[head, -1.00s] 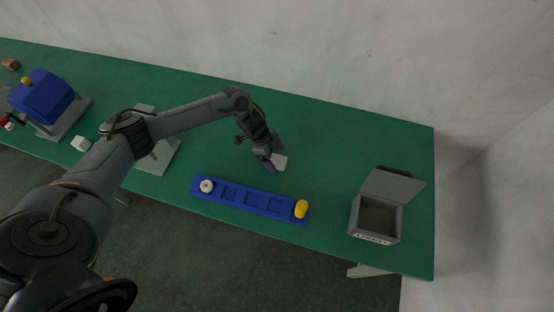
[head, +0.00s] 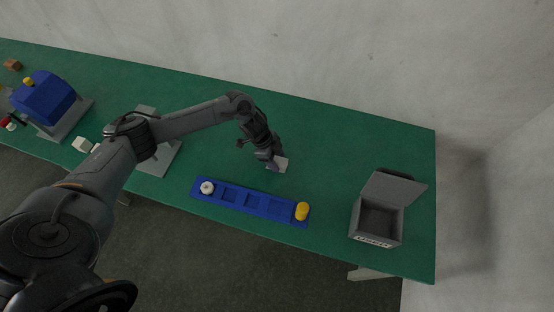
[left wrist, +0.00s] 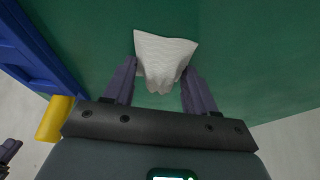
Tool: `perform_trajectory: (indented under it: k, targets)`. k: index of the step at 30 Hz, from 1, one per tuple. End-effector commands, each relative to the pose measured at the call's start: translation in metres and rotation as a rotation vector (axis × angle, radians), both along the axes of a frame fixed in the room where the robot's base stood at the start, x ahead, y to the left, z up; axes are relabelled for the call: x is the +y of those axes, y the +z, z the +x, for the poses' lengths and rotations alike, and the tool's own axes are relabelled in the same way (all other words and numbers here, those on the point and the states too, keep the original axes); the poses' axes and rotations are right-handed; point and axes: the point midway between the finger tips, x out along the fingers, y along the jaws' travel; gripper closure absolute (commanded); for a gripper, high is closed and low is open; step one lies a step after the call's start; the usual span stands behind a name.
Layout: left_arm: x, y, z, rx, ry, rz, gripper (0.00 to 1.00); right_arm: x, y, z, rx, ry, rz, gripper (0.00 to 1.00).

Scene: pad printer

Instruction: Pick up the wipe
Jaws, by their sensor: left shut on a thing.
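The wipe is a crumpled white cloth (left wrist: 163,52) between the fingers of my left gripper (left wrist: 160,92) in the left wrist view. In the head view the wipe (head: 282,164) shows as a small pale patch at the tip of my left gripper (head: 274,167). The left gripper is shut on the wipe, with the cloth bunched between the fingers and its wider end spreading beyond them. How far it is above the green table is hard to tell.
A blue tray (head: 241,204) with square pockets lies just in front, with a white round piece (head: 207,187) and a yellow piece (head: 302,210) at its ends. An open grey bin (head: 378,221) stands at the right. A blue machine (head: 45,98) stands far left.

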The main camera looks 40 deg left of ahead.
Motion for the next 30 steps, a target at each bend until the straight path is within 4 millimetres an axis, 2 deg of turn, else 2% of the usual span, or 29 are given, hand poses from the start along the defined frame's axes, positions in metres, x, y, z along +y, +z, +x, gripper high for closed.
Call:
perform_trajectory:
  k: [7, 13, 24, 30]
  targets:
    - [0.0, 0.012, 0.001, -0.001, 0.0, -0.001, 0.73, 0.001, 0.002, 0.0, 0.0, -0.004, 0.005, 0.57]
    - [0.001, 0.042, 0.001, -0.004, 0.0, 0.001, 0.73, 0.002, 0.007, 0.0, 0.0, -0.005, 0.008, 0.57]
    - [-0.073, 0.086, -0.011, -0.003, -0.005, -0.002, 0.73, 0.001, 0.017, 0.0, 0.0, -0.004, 0.005, 0.57]
    - [-0.1, 0.102, -0.015, -0.001, -0.003, -0.003, 0.73, 0.0, 0.02, 0.0, 0.0, -0.001, 0.001, 0.57]
